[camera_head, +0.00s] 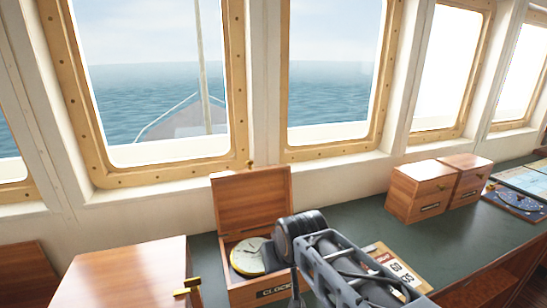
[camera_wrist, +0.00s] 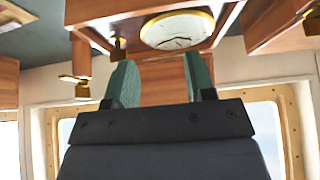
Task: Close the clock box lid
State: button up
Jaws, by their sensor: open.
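The wooden clock box (camera_head: 240,292) stands on the green counter, with part of a label reading "CLOCK" on its front. Its lid (camera_head: 252,200) stands open, about upright at the back, with a small brass knob (camera_head: 250,163) at its top edge. A round pale clock (camera_head: 247,257) with a brass rim lies inside; it also shows at the top of the wrist view (camera_wrist: 177,30). My gripper (camera_wrist: 160,80) is open, its two green fingers apart with a wooden surface visible between them. In the head view my arm covers the box's right side and my fingertips cannot be made out.
A wooden cabinet (camera_head: 120,268) with a brass fitting (camera_head: 187,287) stands close left of the box. Two wooden boxes (camera_head: 422,190) stand farther right. A calendar-like board (camera_head: 398,268) lies behind my arm. The counter (camera_head: 455,240) is clear in between. Windows rise behind.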

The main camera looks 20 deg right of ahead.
jog(key=w+r+t, duration=0.3)
jog(key=w+r, duration=0.4)
jog(key=w, duration=0.2)
jog(key=t+b, duration=0.1)
jog(key=t, duration=0.3)
send_near(251, 171)
jog(key=w+p, duration=0.1)
jog(key=w, duration=0.2)
jog(key=w+p, duration=0.1)
jog(key=w, duration=0.2)
jog(key=w+p, duration=0.1)
jog(key=w, duration=0.2)
jog(key=shift+w+d+f, duration=0.1)
jog(key=shift+w+f, duration=0.15)
jog(key=shift+f, duration=0.1)
jog(key=shift+x, duration=0.8)
jog(key=shift+c, duration=0.2)
grip_shut()
